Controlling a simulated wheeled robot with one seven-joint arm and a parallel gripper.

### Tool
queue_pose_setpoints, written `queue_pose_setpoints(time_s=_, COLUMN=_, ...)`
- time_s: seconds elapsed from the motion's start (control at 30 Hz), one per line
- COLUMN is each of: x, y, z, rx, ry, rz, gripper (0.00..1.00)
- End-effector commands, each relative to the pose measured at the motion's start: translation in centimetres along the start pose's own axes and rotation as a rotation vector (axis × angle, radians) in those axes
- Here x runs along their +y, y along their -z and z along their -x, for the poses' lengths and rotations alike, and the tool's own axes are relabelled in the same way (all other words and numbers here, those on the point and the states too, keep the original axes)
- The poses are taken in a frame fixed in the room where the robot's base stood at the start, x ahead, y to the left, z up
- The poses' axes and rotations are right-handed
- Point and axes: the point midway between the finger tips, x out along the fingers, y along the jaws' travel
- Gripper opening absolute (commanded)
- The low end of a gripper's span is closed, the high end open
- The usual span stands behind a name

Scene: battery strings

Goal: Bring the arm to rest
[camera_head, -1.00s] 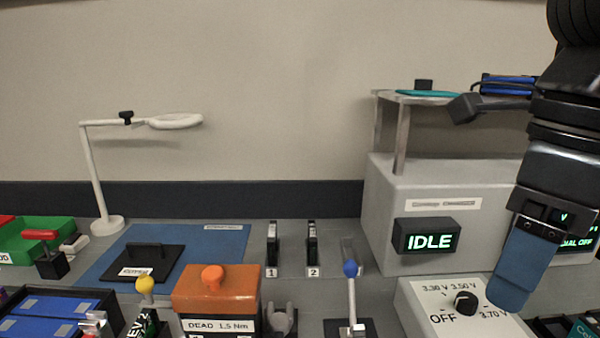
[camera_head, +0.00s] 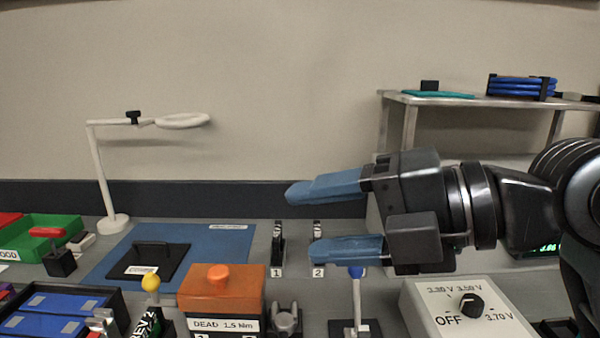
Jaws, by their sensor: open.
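My gripper (camera_head: 318,219) is at centre right, reaching in from the right edge and pointing left. Its two blue fingers are apart, with nothing between them.
Below stand an orange box (camera_head: 222,282) labelled DEAD 1.5 Nm, a yellow-knobbed lever (camera_head: 151,284) and a voltage dial box (camera_head: 462,308). Slots 1 and 2 (camera_head: 277,246) hold dark upright pieces. A magnifier lamp (camera_head: 108,180) stands left. A shelf (camera_head: 440,99) is at upper right. The wall area above is clear.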

Motion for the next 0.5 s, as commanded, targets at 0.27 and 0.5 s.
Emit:
queue_pose_setpoints(time_s=0.27, x=-1.2, y=-1.1, z=-1.2, rx=-0.153, ry=-0.317, rz=-0.496, gripper=0.61)
queue_pose_setpoints(time_s=0.5, x=-5.5, y=-1.4, z=-0.8, rx=-0.286, ry=-0.536, rz=-0.907, gripper=0.61)
